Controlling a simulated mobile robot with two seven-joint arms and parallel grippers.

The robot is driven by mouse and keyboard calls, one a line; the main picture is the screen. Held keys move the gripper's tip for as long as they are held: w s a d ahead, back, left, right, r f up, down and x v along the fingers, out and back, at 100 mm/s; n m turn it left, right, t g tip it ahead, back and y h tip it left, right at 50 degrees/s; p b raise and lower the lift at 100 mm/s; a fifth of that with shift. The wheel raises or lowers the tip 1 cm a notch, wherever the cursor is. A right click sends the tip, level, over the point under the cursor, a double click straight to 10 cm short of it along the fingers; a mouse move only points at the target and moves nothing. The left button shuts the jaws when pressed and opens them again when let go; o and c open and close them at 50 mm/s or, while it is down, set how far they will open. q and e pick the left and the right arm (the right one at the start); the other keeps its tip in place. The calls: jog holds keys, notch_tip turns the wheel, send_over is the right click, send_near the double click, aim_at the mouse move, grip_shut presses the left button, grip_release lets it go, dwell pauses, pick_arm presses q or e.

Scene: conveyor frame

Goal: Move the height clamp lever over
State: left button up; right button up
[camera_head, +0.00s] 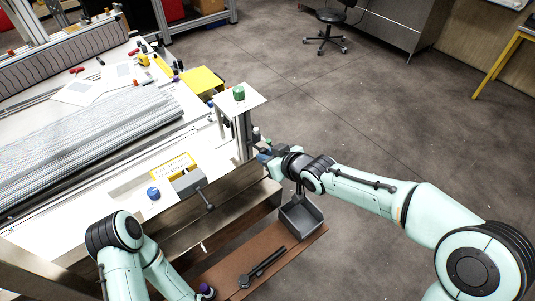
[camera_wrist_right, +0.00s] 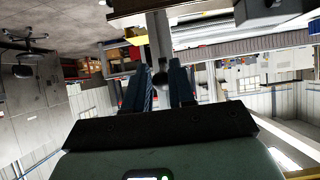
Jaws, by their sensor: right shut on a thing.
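My right gripper (camera_head: 264,157) reaches in from the right and is at the post (camera_head: 243,130) on the edge of the conveyor frame. The post carries a flat white plate with a green knob (camera_head: 239,92) on top. In the right wrist view, a dark rounded end (camera_wrist_right: 160,79), apparently the height clamp lever's, lies between the two blue fingers (camera_wrist_right: 160,88). The right gripper is shut on it. A grey post (camera_wrist_right: 158,35) rises behind it. In the head view the gripper hides most of the lever. My left arm is at bottom left, with its fingers out of sight.
A grey block with a black-ended handle (camera_head: 187,183) and a blue knob (camera_head: 153,193) sit on the white frame. A grey open bin (camera_head: 301,217) and a dark tool (camera_head: 262,267) are on the brown shelf (camera_head: 222,277) below.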

jog(key=shift+f, duration=0.2)
pick_arm(q)
jog(key=shift+s+f+b, duration=0.45)
jog(key=shift+f+b, duration=0.3)
jog(key=shift+f, duration=0.1)
pick_arm(e)
jog(key=shift+s+d+f, duration=0.1)
jog(key=shift+s+f, duration=0.05)
jog(key=shift+f, duration=0.35)
jog(key=shift+s+d+f, duration=0.1)
jog(key=shift+f, duration=0.4)
jog(key=o, duration=0.9)
jog(key=shift+a, duration=0.1)
jog(key=shift+c, duration=0.2)
jog(key=shift+r, duration=0.1)
